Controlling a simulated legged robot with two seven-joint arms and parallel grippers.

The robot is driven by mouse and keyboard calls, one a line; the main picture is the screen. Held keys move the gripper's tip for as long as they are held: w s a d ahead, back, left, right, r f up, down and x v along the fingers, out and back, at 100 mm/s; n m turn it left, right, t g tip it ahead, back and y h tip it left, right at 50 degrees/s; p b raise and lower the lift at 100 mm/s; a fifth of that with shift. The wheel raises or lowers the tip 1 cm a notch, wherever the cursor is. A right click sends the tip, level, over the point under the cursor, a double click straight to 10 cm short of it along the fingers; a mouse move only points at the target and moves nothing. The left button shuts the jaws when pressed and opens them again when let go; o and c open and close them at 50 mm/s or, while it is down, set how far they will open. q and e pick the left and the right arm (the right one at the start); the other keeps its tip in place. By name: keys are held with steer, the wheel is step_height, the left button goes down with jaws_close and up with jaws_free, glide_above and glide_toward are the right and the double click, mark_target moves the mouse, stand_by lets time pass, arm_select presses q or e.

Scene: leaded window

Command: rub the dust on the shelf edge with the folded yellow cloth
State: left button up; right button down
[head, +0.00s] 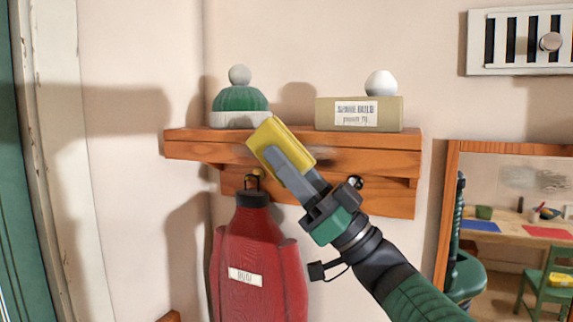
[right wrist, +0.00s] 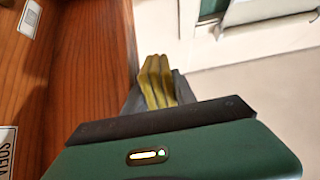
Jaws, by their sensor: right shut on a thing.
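The folded yellow cloth (head: 285,140) is pinched in my right gripper (head: 286,165), in front of the wooden shelf (head: 375,141). It covers part of the shelf's front edge. A grey dusty smudge (head: 325,155) shows on that edge just right of the cloth. In the right wrist view the folded layers of the cloth (right wrist: 156,82) stand between the fingers, close beside the shelf's wood (right wrist: 90,60). I cannot tell whether cloth and wood touch. My left gripper is not in view.
On the shelf stand a green and white bobble hat (head: 240,100) and a labelled beige box (head: 387,114) with a white ball (head: 381,83). A red labelled garment (head: 258,260) hangs below left. A wood-framed mirror (head: 446,200) stands at right, a vent (head: 520,40) above.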

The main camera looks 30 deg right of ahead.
mark_target(346, 165)
steer(key=shift+s+d+b, duration=0.35)
steer(key=shift+s+d, duration=0.45)
steer(key=shift+s, duration=0.15)
steer(key=shift+s+d+b, duration=0.45)
steer(key=shift+s+d, duration=0.3)
steer(key=shift+s, duration=0.15)
steer(key=shift+s+d, duration=0.3)
steer(key=shift+s, duration=0.05)
steer(key=shift+s+d+b, duration=0.5)
steer(key=shift+s+d, duration=0.1)
steer(key=shift+s, duration=0.25)
steer(key=shift+s+d, duration=0.4)
steer(key=shift+s, duration=0.1)
steer(key=shift+s+f+b, duration=0.1)
steer(key=shift+b, duration=0.25)
